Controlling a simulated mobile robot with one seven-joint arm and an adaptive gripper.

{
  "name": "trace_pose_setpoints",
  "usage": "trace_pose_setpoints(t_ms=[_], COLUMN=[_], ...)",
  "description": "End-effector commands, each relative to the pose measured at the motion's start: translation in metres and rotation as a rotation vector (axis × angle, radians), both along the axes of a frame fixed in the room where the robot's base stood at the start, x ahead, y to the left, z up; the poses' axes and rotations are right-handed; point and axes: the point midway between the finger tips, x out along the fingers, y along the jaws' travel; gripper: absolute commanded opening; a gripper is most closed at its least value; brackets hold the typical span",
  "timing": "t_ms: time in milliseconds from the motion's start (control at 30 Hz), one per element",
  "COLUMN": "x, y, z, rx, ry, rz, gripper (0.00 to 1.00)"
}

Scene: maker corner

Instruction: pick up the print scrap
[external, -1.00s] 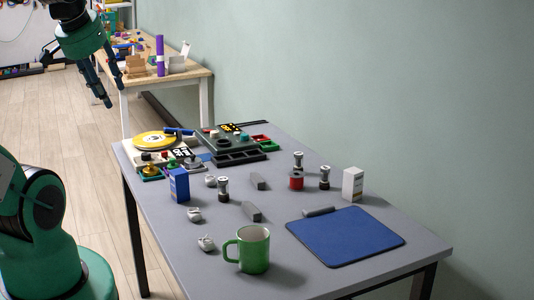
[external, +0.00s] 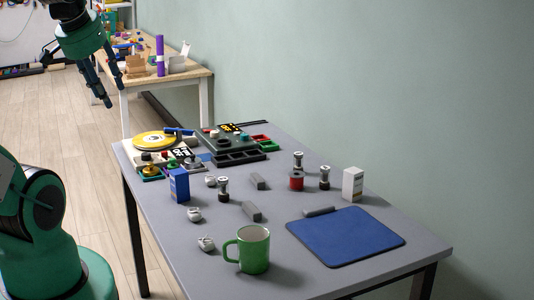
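Several small pale grey, lumpy pieces lie apart on the grey table (external: 310,178); they look like print scraps. One scrap (external: 206,244) is near the front left, beside the green mug. Another scrap (external: 195,214) lies a little farther back, and a third (external: 210,181) is near the blue box. I cannot tell which one the task names. My gripper (external: 114,95) is raised at the upper left, off the table's far left end and well away from the scraps. Its fingers are apart with nothing between them.
A blue mat (external: 345,236) lies at right. Trays and devices (external: 235,157) crowd the far end.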

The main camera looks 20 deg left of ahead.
Motion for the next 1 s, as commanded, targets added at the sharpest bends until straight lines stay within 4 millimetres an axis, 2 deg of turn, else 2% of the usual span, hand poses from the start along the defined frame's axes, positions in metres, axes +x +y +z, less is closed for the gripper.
trace_pose_setpoints(t_ms=[133,200,233,667,867,1000], x=[0.0,0.0,0.0,0.005,0.028,0.052], y=[0.0,0.0,0.0,-0.003,-0.014,-0.029], z=[0.0,0.0,0.0,-0.002,-0.013,-0.031], rx=[0.0,0.0,0.0,0.002,0.012,0.025], ry=[0.0,0.0,0.0,0.011,0.057,0.109], rz=[0.0,0.0,0.0,-0.012,-0.064,-0.127], gripper=[0.42,0.56,0.58,0.58,0.58,0.58])
